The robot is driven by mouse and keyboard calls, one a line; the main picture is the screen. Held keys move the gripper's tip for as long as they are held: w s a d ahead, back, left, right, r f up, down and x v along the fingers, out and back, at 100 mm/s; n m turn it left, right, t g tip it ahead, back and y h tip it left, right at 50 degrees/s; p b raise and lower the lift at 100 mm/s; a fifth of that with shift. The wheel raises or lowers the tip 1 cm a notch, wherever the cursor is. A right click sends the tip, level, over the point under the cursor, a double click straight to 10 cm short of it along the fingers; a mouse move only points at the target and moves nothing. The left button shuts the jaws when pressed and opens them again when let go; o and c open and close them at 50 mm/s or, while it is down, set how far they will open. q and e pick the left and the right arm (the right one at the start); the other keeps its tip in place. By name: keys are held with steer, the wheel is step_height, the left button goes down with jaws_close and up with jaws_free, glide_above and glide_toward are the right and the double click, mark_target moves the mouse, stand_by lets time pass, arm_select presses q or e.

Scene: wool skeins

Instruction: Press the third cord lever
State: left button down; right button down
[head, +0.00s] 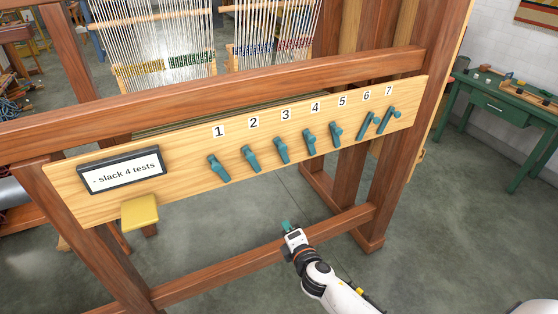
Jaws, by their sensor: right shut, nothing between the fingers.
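The third cord lever (282,151) is a teal lever under the label 3 on a pale wooden board (190,201) across the loom. It stands between lever 2 (251,158) and lever 4 (309,141). My right gripper (287,227) is shut and empty. In the picture it is below lever 3, apart from it, in front of the loom's lower beam. My left gripper is not in view.
Lever 1 (219,169) is left of lever 2; levers 5 (336,135), 6 (367,124) and 7 (388,120) are on the right. A green table (500,106) stands right.

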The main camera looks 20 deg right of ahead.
step_height(320, 180, up, 12)
steer(key=w+a+n+t, duration=0.1)
steer(key=n+t, duration=0.2)
steer(key=shift+w+r, duration=0.25)
steer(key=shift+w, duration=0.1)
steer(key=shift+a, duration=0.1)
steer(key=w+d+r+p, duration=0.2)
steer(key=w+d+p, duration=0.1)
steer(key=w, duration=0.7)
steer(key=shift+w+d+r, duration=0.15)
steer(key=shift+w+d, duration=0.2)
steer(key=shift+d, duration=0.1)
steer(key=shift+d+r, duration=0.1)
